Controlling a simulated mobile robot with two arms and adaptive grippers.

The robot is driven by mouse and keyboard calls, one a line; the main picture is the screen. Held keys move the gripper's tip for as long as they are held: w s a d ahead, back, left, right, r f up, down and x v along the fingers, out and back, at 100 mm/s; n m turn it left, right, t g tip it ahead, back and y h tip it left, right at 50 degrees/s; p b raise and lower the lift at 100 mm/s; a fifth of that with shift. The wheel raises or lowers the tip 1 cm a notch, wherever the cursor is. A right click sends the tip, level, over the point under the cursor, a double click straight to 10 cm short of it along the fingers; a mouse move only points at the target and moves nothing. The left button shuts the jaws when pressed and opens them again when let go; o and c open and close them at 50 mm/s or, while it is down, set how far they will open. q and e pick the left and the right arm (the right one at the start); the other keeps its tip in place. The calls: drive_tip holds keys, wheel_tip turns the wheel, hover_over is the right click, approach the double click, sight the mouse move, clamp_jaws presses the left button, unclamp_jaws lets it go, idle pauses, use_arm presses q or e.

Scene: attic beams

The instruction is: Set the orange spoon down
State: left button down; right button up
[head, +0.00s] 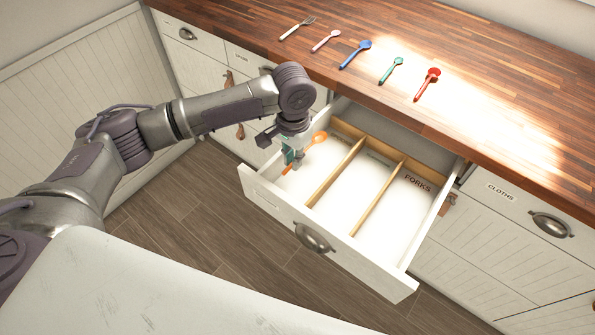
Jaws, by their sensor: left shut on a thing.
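The orange spoon (319,137) is held in my left gripper (292,161), which is shut on its handle. Its bowl points to the back right and its handle end shows below the fingers. The gripper and spoon are over or in the left compartment of the open drawer (277,208). I cannot tell whether the spoon touches the drawer floor. Two wooden dividers (379,196) split the drawer into three compartments. The right one bears the label FORKS (417,184); the other labels are too small or hidden to read. My right gripper is out of view.
On the wooden counter (480,90) lie a fork (298,28), a pink spoon (326,40), a blue spoon (355,54), a teal spoon (391,70) and a red spoon (428,84). The middle and right compartments look empty. A closed drawer labelled CLOTHS (520,207) is at the right.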

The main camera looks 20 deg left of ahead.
sight(293, 179)
use_arm(q)
drive_tip(key=shift+a+f, duration=0.1)
drive_tip(key=shift+f, duration=0.35)
wheel_tip(293, 179, down, 4)
drive_tip(key=shift+r, duration=0.1)
drive_tip(key=shift+f, duration=0.45)
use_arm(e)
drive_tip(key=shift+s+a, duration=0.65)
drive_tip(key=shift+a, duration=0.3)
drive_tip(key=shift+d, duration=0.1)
use_arm(q)
drive_tip(key=c, duration=1.5)
unclamp_jaws()
drive_tip(key=shift+f, duration=0.1)
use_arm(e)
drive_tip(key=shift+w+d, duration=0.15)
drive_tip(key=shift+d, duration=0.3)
